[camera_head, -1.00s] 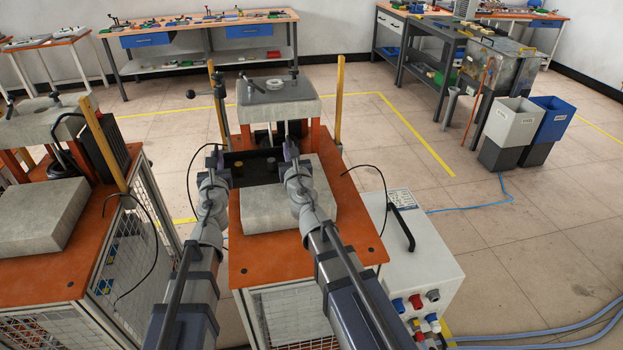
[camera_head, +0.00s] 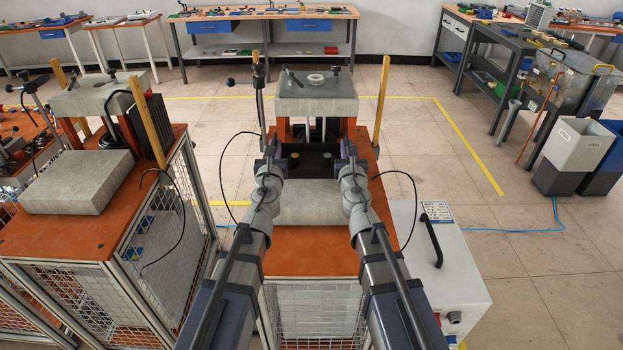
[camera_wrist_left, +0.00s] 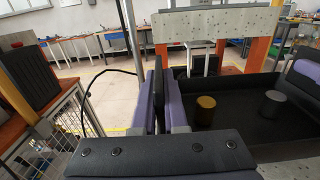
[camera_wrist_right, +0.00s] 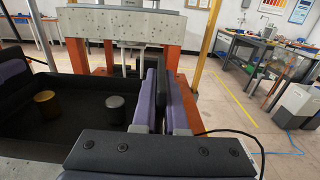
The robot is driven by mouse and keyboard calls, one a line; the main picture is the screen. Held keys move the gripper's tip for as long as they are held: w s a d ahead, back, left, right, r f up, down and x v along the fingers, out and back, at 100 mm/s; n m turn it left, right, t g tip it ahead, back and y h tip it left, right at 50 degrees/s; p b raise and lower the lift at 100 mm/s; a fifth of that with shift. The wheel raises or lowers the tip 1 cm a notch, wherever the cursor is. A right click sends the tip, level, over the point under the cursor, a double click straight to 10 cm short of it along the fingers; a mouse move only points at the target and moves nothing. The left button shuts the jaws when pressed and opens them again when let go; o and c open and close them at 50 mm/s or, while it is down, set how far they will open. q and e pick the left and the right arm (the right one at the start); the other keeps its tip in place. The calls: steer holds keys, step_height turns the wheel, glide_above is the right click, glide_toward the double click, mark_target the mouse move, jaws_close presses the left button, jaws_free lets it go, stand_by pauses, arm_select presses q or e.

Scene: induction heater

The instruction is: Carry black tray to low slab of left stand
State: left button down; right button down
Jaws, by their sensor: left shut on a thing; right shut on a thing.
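The black tray (camera_head: 309,171) is held level between my grippers, in front of the nearer stand's upright part and at the far side of its low slab (camera_head: 310,208). It holds a brass cylinder (camera_wrist_left: 205,110) and a grey cylinder (camera_wrist_left: 273,106). My left gripper (camera_head: 270,158) is shut on the tray's left wall, and my right gripper (camera_head: 347,157) is shut on its right wall. The left stand's low slab (camera_head: 75,182) is a bare grey block on an orange top. The gap under the tray is hidden.
The nearer stand's upper slab (camera_head: 316,95) carries a pale ring and stands behind the tray. Wooden posts (camera_head: 382,100) and a lever (camera_head: 259,100) rise beside it. The left stand has a post (camera_head: 147,122) and black box facing the gap. Cables loop at both sides.

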arm_select(q)
steer(key=shift+f, duration=0.15)
arm_select(e)
steer(key=shift+f, duration=0.15)
